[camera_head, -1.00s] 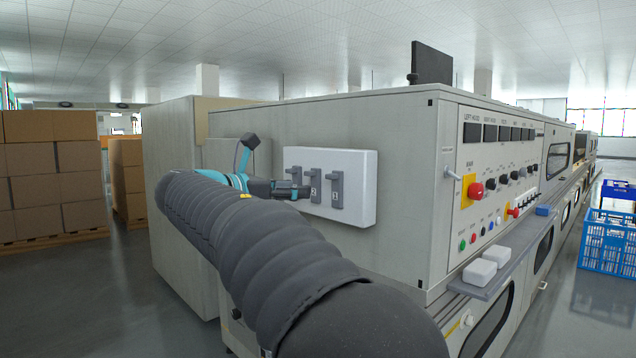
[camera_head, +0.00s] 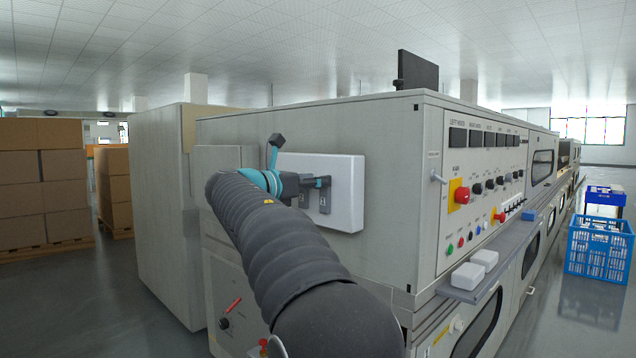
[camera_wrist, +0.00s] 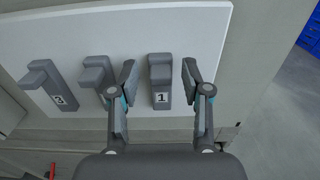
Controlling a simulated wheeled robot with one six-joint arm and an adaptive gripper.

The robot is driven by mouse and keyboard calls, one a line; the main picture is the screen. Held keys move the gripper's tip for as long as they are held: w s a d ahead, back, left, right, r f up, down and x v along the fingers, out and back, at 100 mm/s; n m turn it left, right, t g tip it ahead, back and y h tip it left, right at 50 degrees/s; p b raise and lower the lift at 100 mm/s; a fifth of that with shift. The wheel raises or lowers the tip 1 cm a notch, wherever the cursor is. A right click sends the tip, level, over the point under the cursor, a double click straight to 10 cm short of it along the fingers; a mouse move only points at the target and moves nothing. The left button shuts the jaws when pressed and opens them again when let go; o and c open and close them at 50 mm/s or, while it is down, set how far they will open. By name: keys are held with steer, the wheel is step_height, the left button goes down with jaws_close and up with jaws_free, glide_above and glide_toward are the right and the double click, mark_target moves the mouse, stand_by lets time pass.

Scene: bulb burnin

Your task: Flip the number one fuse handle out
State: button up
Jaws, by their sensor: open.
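The number one fuse handle (camera_wrist: 161,82) is a grey lever on the white fuse board (camera_wrist: 205,25), marked with a "1" label. In the wrist view it is the rightmost handle and stands between my two fingers. My gripper (camera_wrist: 160,74) is open, with one finger on each side of the handle and small gaps visible. The middle handle (camera_wrist: 95,74) is partly hidden behind my left finger. The number three handle (camera_wrist: 50,85) is at the left. In the head view, my gripper (camera_head: 318,182) is at the fuse board (camera_head: 346,192) and covers part of the handles.
The board is on the end wall of a large grey machine (camera_head: 400,140). Its control panel (camera_head: 485,180) faces right, with a shelf (camera_head: 490,275) below. A red handle (camera_head: 233,305) is low on the end wall. Cartons (camera_head: 40,185) stand left; blue crates (camera_head: 598,250) stand right.

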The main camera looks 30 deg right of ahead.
steer(key=shift+x, duration=0.8)
steer(key=shift+c, duration=0.3)
jaws_close()
